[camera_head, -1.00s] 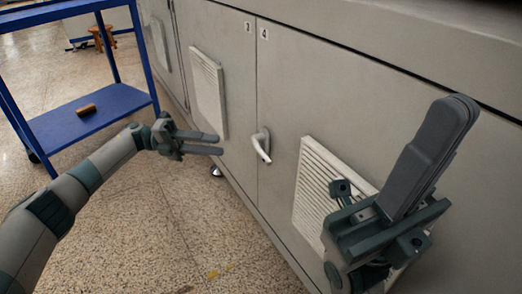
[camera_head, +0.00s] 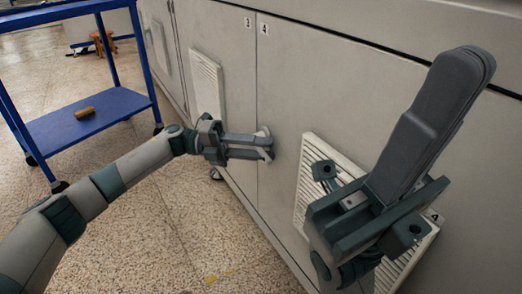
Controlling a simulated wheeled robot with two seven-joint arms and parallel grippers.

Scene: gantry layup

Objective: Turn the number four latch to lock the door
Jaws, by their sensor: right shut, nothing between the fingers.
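The number four door (camera_head: 290,95) is a grey cabinet panel marked 4 (camera_head: 264,28) and looks flush with the door marked 3 (camera_head: 248,22). Its pale latch handle (camera_head: 264,131) sits by the seam between them. My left gripper (camera_head: 269,147) is at the latch, its two fingers apart and pointing right. The fingers hide most of the handle, so I cannot tell whether they touch it or how it is turned. My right gripper (camera_head: 472,65) is shut and empty, pointing up in front of the door's right part.
A louvred vent (camera_head: 312,180) is on door four, partly behind my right gripper, and another (camera_head: 207,85) is on door three. A blue cart (camera_head: 110,108) with a brown cylinder (camera_head: 85,113) stands at left. Speckled floor (camera_head: 190,235) is open before the cabinet.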

